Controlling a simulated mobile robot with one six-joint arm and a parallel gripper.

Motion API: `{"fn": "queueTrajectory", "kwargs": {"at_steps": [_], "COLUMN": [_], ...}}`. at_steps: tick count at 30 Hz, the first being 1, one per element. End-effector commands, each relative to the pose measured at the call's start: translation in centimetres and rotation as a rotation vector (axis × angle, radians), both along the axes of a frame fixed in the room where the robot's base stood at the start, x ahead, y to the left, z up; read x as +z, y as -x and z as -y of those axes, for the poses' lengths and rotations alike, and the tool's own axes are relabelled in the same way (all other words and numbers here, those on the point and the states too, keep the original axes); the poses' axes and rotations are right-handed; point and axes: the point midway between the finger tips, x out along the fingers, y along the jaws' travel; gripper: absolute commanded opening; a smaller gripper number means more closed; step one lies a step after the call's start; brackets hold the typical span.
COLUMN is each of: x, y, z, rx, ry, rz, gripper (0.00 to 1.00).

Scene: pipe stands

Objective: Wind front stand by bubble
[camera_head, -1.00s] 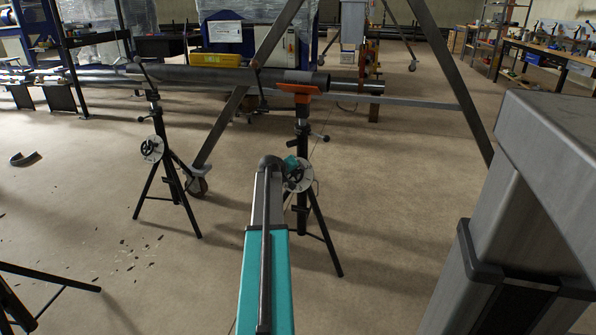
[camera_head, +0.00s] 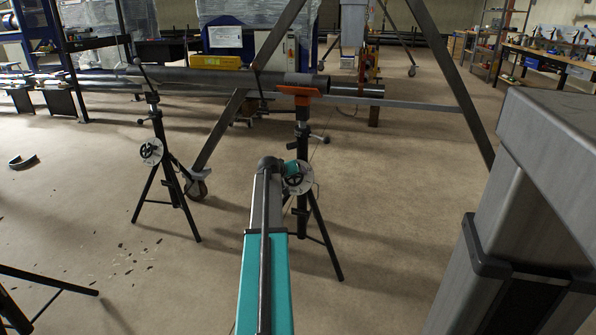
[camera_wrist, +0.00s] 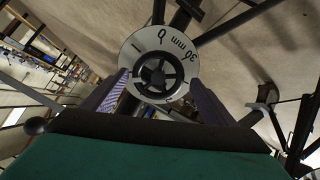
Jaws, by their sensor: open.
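The front stand (camera_head: 303,130) is a dark tripod with an orange head (camera_head: 297,89) just below the long pipe (camera_head: 285,79). A round pale dial with a dark handwheel sits on its column, partly behind my arm. In the wrist view the handwheel (camera_wrist: 158,76) lies ahead, its dial (camera_wrist: 140,48) bearing "mm" markings upside down. My gripper (camera_wrist: 159,80) is open, with a finger on each side of the handwheel; I cannot tell whether they touch it.
A second tripod stand (camera_head: 157,130) with its own handwheel stands to the left. A slanted metal frame with a caster (camera_head: 196,188) rises between the stands. A tripod leg (camera_head: 50,279) shows at lower left.

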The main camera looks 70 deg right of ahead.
Motion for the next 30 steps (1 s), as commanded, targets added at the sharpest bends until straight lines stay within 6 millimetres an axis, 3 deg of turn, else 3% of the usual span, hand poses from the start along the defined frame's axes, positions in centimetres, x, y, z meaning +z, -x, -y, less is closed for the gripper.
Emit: {"fn": "queueTrajectory", "kwargs": {"at_steps": [19, 30], "x": [3.1, 3.3], "y": [-0.1, -0.1], "z": [-4.2, -4.5], "rx": [0.001, 0.000], "ry": [0.002, 0.001], "rz": [-0.001, -0.001], "gripper": [0.80, 0.80]}}
